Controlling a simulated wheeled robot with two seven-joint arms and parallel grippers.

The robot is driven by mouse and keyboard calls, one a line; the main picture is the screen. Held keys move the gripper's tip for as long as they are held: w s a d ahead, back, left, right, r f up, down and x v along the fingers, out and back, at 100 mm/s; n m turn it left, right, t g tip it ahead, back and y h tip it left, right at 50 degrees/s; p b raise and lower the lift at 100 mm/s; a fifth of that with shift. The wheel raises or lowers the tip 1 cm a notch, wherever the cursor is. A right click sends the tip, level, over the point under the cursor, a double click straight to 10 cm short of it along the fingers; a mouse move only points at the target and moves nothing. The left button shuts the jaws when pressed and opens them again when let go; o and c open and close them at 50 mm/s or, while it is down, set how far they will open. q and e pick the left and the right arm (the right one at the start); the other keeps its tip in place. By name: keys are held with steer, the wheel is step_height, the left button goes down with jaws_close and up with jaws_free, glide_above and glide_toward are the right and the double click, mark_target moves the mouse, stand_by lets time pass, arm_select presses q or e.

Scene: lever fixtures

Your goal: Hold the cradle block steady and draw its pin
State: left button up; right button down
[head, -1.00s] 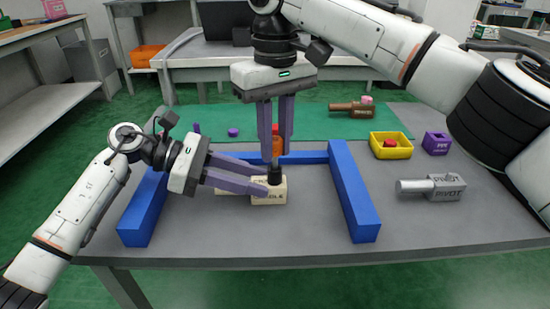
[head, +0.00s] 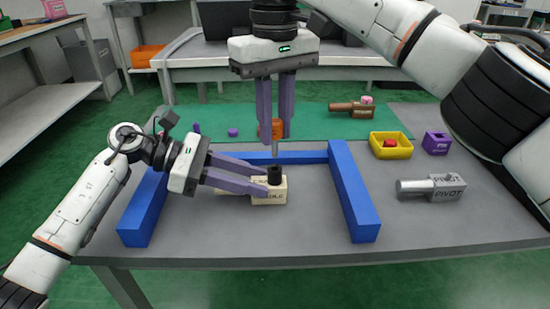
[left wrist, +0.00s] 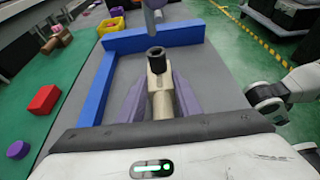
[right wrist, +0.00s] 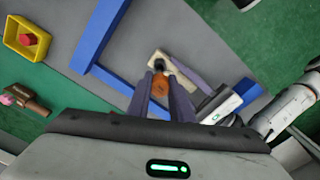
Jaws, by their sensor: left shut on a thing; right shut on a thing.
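The cradle block (head: 270,196) is cream and lettered, with a black socket (head: 275,174) on top. It sits on the table inside the blue frame. My left gripper (head: 266,181) is shut on it from the left. In the left wrist view the block (left wrist: 160,85) lies between the fingers. My right gripper (head: 275,141) points down above the block, shut on the pin's orange head (head: 278,128). The pin's grey shaft (head: 275,152) hangs over the socket. In the left wrist view its lower end (left wrist: 154,24) looks apart from the socket (left wrist: 155,54).
Blue bars (head: 352,195) surround the block on three sides; the front is open. A grey PIVOT block (head: 446,190), yellow bin (head: 405,151), purple box (head: 437,144) and brown block (head: 350,110) stand to the right and back. The front of the table is clear.

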stand_by(0.3)
steer(key=shift+r, duration=1)
arm_select(q)
steer(key=o, duration=1.3)
steer(key=shift+c, duration=0.2)
steer(key=shift+a, duration=0.1)
